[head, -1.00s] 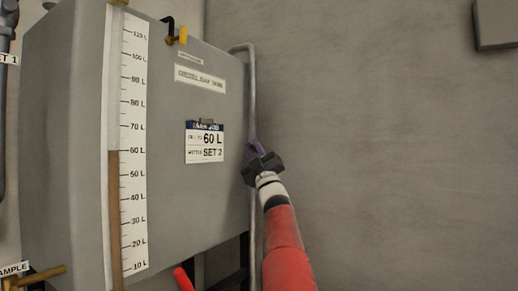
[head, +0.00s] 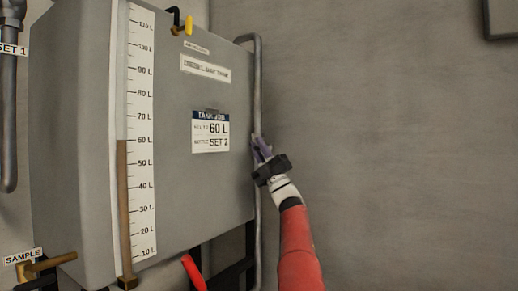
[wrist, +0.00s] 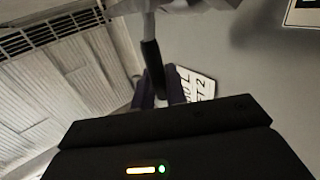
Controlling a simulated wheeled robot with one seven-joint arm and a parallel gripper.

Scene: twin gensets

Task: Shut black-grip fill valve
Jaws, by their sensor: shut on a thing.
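The wrist view shows a black grip (wrist: 151,62) on a pale metal lever (wrist: 149,25). My gripper (wrist: 158,88) is shut on the lower part of this grip. In the head view my gripper (head: 261,148) is at the right edge of the grey day tank (head: 225,80), by a vertical pipe (head: 258,90). The valve body cannot be made out there. The sight gauge (head: 123,190) has a brown column up to about the 60 L mark. A tank card (head: 210,132) reads 60 L and SET 2.
A black handle (head: 176,15) and a yellow one (head: 189,25) are at the tank's top. A brass sample tap (head: 45,264) is at lower left. A red handle (head: 193,272) is below the tank. The wall (head: 400,150) at right is bare.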

